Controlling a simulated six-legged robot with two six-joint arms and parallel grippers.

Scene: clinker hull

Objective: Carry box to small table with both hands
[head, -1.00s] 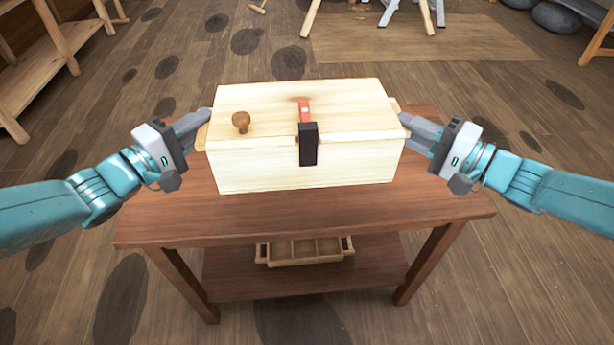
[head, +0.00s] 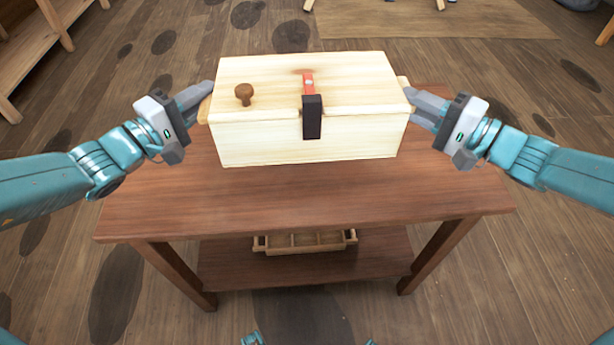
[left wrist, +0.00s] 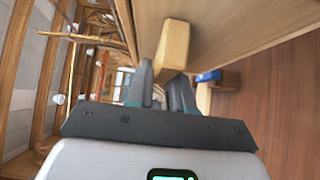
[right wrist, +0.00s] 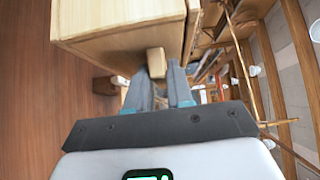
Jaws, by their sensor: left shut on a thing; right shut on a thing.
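My left gripper (head: 207,100) is shut on the box's left handle, which shows as a pale block in the left wrist view (left wrist: 172,45). My right gripper (head: 410,100) is shut on the right handle, also seen in the right wrist view (right wrist: 156,62). The fingertips are partly hidden.
A divided wooden tray (head: 305,242) lies on the table's lower shelf. Wooden shelving (head: 35,45) stands at the far left. Plank floor with dark round patches is open around the table. The tabletop in front of the box is clear.

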